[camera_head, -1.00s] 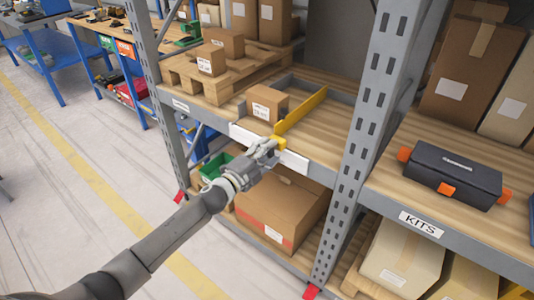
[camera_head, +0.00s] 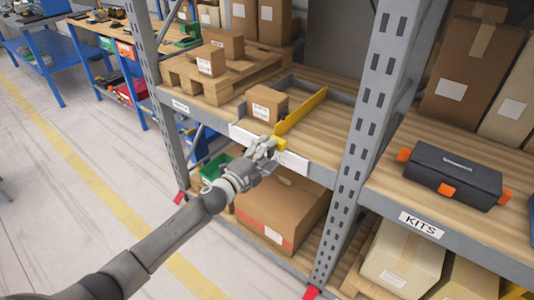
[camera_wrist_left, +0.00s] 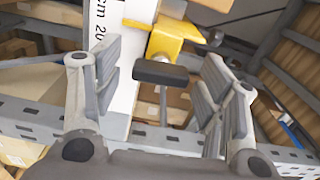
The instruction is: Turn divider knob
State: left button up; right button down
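The yellow divider (camera_head: 303,112) stands across the wooden shelf, with a small cardboard box to its left. Its yellow front end (camera_head: 280,143) is at the shelf's front edge. In the left wrist view, the yellow bracket (camera_wrist_left: 165,45) carries a dark, bar-shaped knob (camera_wrist_left: 160,73). My left gripper (camera_head: 266,147) is at the shelf front, just at the divider's front end. In the left wrist view my left gripper (camera_wrist_left: 157,82) is open, with one finger on each side of the knob and visible gaps. My right gripper is not in view.
A white scale strip (camera_wrist_left: 112,40) runs along the shelf front beside the left finger. The small cardboard box (camera_head: 266,103) sits left of the divider. A grey upright post (camera_head: 365,140) stands to the right. A large carton (camera_head: 280,208) lies below the shelf.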

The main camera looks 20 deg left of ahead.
pick_arm(q)
jog(key=shift+s+a, duration=0.1)
jog(key=shift+s, duration=0.1)
jog(key=v, duration=1.1)
jog(key=shift+s, duration=0.3)
jog(key=s+a+f+n+g+y, duration=0.2)
jog(key=s+f+n, duration=0.2)
jog(key=f, duration=0.7)
jog(key=s+a+f+n+g+y, duration=0.2)
jog(key=s+a+f+n, duration=0.15)
jog(key=f, duration=0.75)
jog(key=s+a+f+n+g+y, duration=0.2)
jog(key=s+f+n, duration=0.15)
jog(key=f, duration=0.75)
jog(key=s+d+f+n+g+p, duration=0.15)
jog(key=s+f+n+g, duration=0.3)
jog(key=s+f, duration=0.9)
jog(key=s+d+f+n+g, duration=0.1)
jog(key=s+d+f, duration=0.1)
jog(key=s, duration=0.6)
jog(key=s+d+f+n+g, duration=0.1)
jog(key=s+d+f+g, duration=0.1)
jog(key=s, duration=0.6)
jog(key=s+d+f+n+g, duration=0.1)
jog(key=s+d+f+g, duration=0.1)
jog(key=s, duration=0.6)
jog(key=shift+d+f, duration=0.25)
jog(key=shift+f, duration=0.25)
